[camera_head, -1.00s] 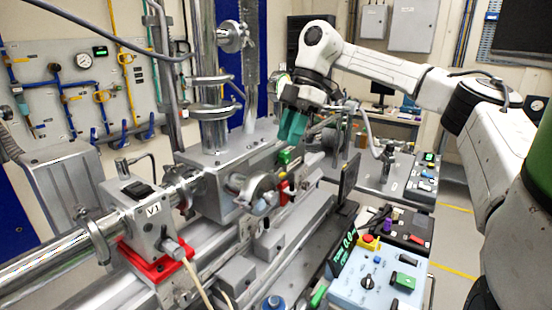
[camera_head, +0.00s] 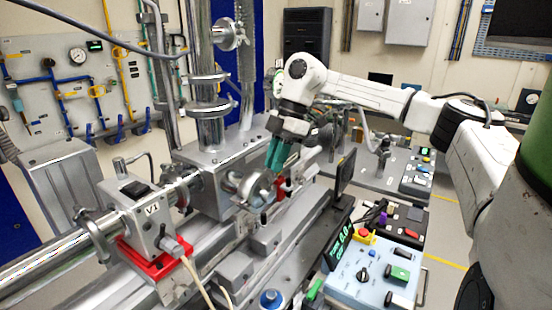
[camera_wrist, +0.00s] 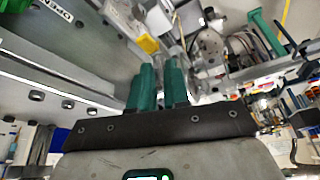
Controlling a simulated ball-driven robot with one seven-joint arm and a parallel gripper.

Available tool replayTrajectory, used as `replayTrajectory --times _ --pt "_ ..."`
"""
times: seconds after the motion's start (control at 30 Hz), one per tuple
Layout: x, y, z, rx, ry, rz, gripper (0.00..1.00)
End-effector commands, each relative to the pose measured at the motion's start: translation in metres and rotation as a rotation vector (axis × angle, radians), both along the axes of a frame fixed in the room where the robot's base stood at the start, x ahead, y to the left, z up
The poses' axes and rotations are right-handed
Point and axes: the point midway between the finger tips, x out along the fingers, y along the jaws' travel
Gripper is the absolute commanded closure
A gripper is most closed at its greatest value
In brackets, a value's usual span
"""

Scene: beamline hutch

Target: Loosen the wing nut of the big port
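The big port (camera_head: 252,187) is a round metal flange with a clamp on the front of the chamber (camera_head: 215,160), in the middle of the head view. A small dark-ended part sits at its lower right; I cannot tell whether this is the wing nut. My gripper (camera_head: 276,166) has teal fingers pointing down, just above and right of the port, apparently apart from it. In the wrist view, the fingers (camera_wrist: 161,68) are close together with a narrow gap and nothing clearly held. Metal fittings and a yellow block (camera_wrist: 147,44) lie beyond the tips.
A red part (camera_head: 284,188) stands right of the port. The V1 valve (camera_head: 148,215) on its red base is at lower left. A dark screen (camera_head: 345,176) and a blue control box (camera_head: 372,272) stand to the right. The rail below the port is narrow.

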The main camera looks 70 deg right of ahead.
Motion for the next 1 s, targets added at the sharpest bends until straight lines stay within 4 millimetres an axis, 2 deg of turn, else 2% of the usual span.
replayTrajectory --times 0.03,0.17,0.67,1.0 --pt "0.0000 -0.0001 0.0002 0.000 0.000 0.000 0.89" --pt "0.0000 -0.0001 0.0002 0.000 0.000 0.000 1.00" --pt "0.0002 -0.0005 0.0004 0.000 0.000 0.018 1.00" --pt "0.0025 -0.0015 0.0010 -0.001 0.001 0.200 1.00"
